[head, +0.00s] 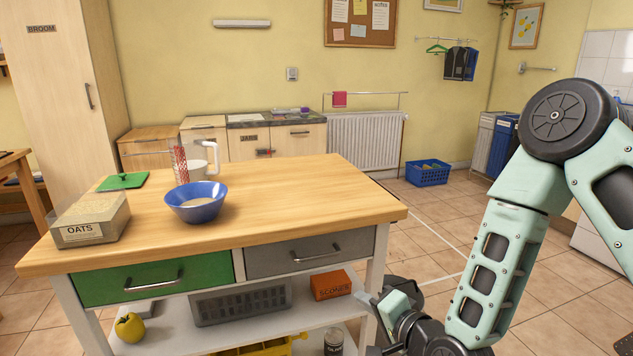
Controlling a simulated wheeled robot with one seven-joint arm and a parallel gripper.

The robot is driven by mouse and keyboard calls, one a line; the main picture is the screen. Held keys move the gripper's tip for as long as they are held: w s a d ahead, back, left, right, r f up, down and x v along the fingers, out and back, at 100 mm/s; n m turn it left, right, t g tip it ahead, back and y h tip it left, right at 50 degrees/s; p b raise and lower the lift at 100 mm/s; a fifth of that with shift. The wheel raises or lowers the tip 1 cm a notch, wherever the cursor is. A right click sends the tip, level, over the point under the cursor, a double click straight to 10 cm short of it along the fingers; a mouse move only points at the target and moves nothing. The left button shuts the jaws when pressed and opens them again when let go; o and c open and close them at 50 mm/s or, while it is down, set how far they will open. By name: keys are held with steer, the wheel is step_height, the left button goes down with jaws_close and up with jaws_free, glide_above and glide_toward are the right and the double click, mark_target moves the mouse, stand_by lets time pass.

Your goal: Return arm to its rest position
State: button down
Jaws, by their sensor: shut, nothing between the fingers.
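My arm is folded at the right side of the head view, with its elbow high and its forearm coming down. My gripper (378,308) is low, in front of the right front leg of the wooden-topped table (290,205). It looks shut and empty. It is apart from the things on the tabletop. Part of the wrist is cut off by the bottom edge of the picture.
On the table are an oats container (90,222), a blue bowl (196,205), a clear jug (207,160) and a green lid (122,181). Below are a green drawer (155,279), a grey drawer (308,254) and a lower shelf. Tiled floor (470,240) is free on the right.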

steer(key=s+a+r+n+g+h, duration=0.2)
steer(key=s+a+r+n+g, duration=0.15)
steer(key=s+n+g, duration=0.45)
steer(key=s+d+r+n+g+h, duration=0.2)
steer(key=s+d+r+n, duration=0.15)
steer(key=s, duration=0.55)
steer(key=s+d+r+n+g+h, duration=0.25)
steer(key=s+r+n, duration=0.2)
steer(key=s, duration=0.45)
step_height(320, 180, up, 14)
steer(key=s+p, duration=0.1)
steer(key=p, duration=1.3)
steer(key=shift+d+r, duration=0.15)
steer(key=shift+d, duration=0.1)
